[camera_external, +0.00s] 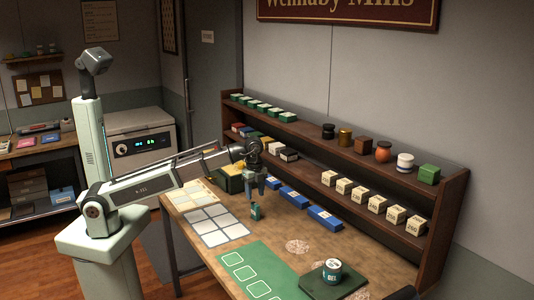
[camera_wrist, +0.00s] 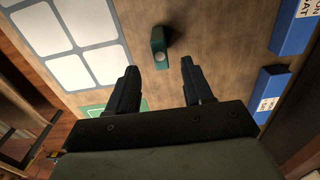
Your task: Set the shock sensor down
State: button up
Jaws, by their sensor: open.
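A small dark-green block with a light round spot, which I take to be the shock sensor (camera_external: 255,212), stands on the wooden bench (camera_external: 285,222) beside the white-squared mat. In the wrist view the same block (camera_wrist: 158,43) lies just beyond the fingertips, roughly centred between them. My gripper (camera_external: 257,192) hangs over the bench just above the block. In the wrist view my gripper (camera_wrist: 158,68) is open, with nothing between its two dark fingers.
The white-squared mat (camera_external: 213,226) lies left of the block, and a green mat with outlined squares (camera_external: 256,266) lies in front. Blue boxes (camera_external: 324,218) line the shelf side. A tin (camera_external: 333,270) stands on a dark-green tray (camera_external: 318,287). The shelf unit (camera_external: 452,213) bounds the back.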

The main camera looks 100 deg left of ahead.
aim_at(255, 204)
jog(key=shift+r, duration=1.75)
